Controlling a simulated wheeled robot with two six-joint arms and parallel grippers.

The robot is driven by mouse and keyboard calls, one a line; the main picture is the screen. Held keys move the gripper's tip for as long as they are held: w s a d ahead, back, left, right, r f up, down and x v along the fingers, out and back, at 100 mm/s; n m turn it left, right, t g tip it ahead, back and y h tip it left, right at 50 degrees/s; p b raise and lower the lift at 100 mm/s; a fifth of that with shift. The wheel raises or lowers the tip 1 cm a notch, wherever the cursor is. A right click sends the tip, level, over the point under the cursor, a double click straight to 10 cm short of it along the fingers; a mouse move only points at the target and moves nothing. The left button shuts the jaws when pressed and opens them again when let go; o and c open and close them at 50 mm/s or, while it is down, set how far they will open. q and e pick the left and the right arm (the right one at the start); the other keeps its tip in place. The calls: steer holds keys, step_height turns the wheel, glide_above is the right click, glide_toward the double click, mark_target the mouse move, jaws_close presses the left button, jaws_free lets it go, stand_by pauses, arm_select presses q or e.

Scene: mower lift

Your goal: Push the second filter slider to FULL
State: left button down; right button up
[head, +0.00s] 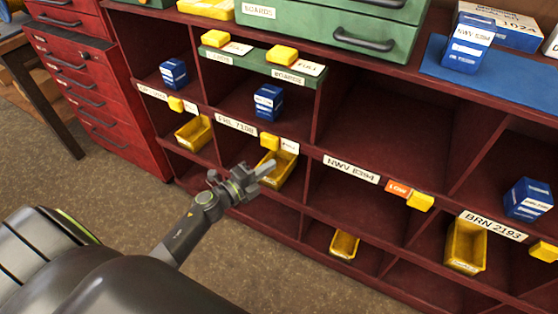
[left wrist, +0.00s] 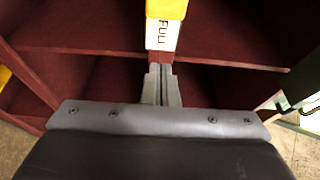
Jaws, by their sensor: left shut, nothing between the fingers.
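The second slider from the left is a yellow block (head: 269,141) on the shelf edge, right of the PHL 7108 label (head: 237,126). A white tag (head: 290,146) shows just to its right. In the left wrist view, a yellow block (left wrist: 167,8) stands beyond a white FULL tag (left wrist: 162,34). My left gripper (head: 264,170) is shut and empty, in front of the shelf just below the slider. In the left wrist view its fingertips (left wrist: 161,67) point toward the FULL tag; I cannot tell whether they touch. My right gripper is not in view.
A yellow bin (head: 288,168) sits behind my left gripper. The NWV 8394 bay has an orange LOW tag (head: 398,188) with a yellow slider (head: 421,202) to its right. A red drawer cabinet (head: 100,105) stands left of the shelf. The floor in front is clear.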

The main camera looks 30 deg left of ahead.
arm_select(q)
steer(key=v, duration=0.3)
steer(key=shift+s+d, duration=0.1)
steer(key=shift+s, duration=0.1)
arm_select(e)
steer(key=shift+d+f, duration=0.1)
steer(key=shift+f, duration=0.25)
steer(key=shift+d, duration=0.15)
